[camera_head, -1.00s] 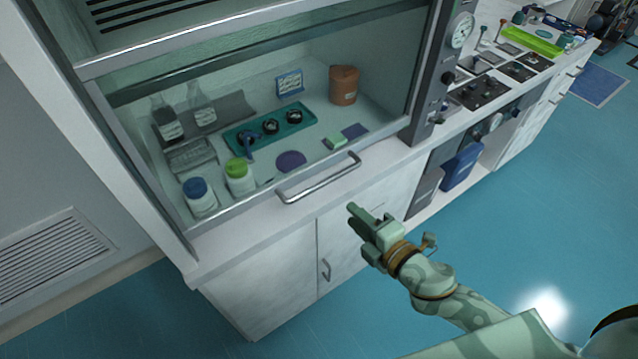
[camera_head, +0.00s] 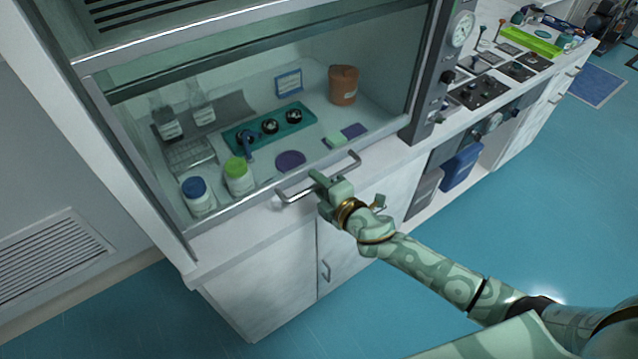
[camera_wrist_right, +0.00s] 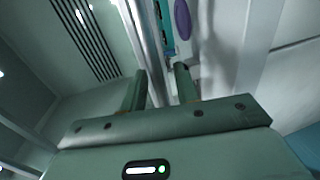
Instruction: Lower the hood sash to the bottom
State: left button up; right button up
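The hood sash (camera_head: 265,85) is a glass pane in a grey metal frame, and bottles and a tray show through it. A silver bar handle (camera_head: 296,193) runs along its lower rail. The sash's height above the bench cannot be told exactly. My right gripper (camera_head: 318,182) is at the middle of the handle, fingers pointing at the hood, and hides part of the bar. In the right wrist view my right gripper (camera_wrist_right: 160,80) has its two fingers apart, with a metal bar or rail beyond and between them; contact is unclear. My left gripper is not in view.
Inside the hood are a blue-capped bottle (camera_head: 198,196), a green-capped bottle (camera_head: 238,176), a teal tray (camera_head: 238,140) and a brown container (camera_head: 343,86). A white cabinet (camera_head: 258,285) stands below. A side post with a gauge (camera_head: 462,30) is on the right.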

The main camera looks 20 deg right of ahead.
grip_shut()
notch_tip(320, 180, down, 4)
jog(key=b, duration=0.3)
jog(key=shift+r, duration=0.25)
jog(key=shift+o, duration=0.3)
grip_release()
jog(key=shift+s, duration=0.15)
jog(key=v, duration=1.6)
jog(key=shift+p, duration=0.4)
